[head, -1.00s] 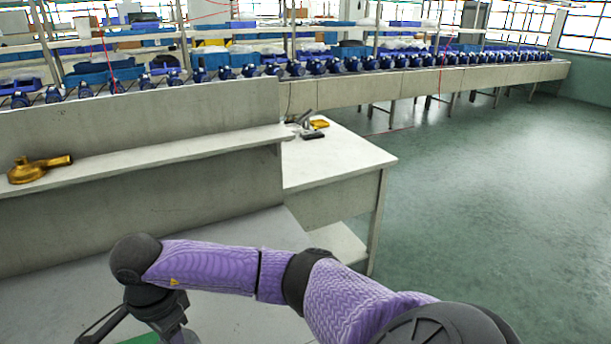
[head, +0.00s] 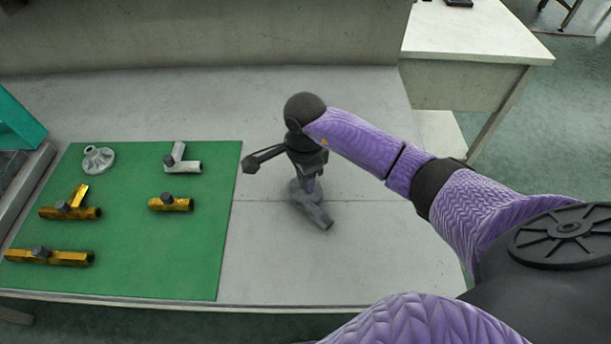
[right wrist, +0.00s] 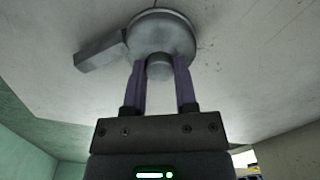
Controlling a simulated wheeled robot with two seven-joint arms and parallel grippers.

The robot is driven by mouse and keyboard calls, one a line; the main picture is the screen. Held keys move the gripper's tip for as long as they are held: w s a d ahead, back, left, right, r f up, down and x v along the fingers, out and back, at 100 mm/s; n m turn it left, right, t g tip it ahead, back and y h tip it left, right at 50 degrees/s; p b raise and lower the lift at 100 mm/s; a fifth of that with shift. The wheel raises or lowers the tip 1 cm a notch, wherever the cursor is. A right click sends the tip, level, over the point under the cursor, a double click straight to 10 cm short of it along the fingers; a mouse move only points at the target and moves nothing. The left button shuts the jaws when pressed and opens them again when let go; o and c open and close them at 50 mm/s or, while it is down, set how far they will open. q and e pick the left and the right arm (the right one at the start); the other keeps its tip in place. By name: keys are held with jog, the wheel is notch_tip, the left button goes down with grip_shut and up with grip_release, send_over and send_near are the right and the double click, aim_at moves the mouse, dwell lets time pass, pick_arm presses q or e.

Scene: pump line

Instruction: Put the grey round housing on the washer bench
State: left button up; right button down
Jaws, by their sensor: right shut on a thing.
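The grey round housing (head: 313,208), with a spout pointing down to the right, is under my right gripper (head: 309,184) in the head view. The right wrist view shows the housing (right wrist: 158,32) with my right gripper's two fingers (right wrist: 160,72) shut on its small round knob. The housing is over the bare grey bench top (head: 263,260), right of the green mat; I cannot tell if it touches the top. My left gripper is not in view.
On the green mat (head: 130,265) stand a grey flanged part (head: 98,159), a grey pipe fitting (head: 184,164) and several brass fittings (head: 50,257). A teal bin (head: 18,120) is at the left edge. A white side table (head: 470,35) stands behind right. Bare bench lies around the housing.

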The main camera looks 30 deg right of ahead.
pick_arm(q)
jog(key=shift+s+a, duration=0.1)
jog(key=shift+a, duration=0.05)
pick_arm(e)
jog(key=shift+r, duration=0.1)
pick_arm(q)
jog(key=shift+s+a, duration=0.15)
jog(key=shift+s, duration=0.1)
pick_arm(e)
jog(key=shift+c, duration=2)
grip_release()
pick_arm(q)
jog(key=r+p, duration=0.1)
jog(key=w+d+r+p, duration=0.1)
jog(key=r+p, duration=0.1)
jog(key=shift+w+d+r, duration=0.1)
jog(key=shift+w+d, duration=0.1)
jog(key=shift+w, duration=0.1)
pick_arm(e)
notch_tip(320, 180, up, 12)
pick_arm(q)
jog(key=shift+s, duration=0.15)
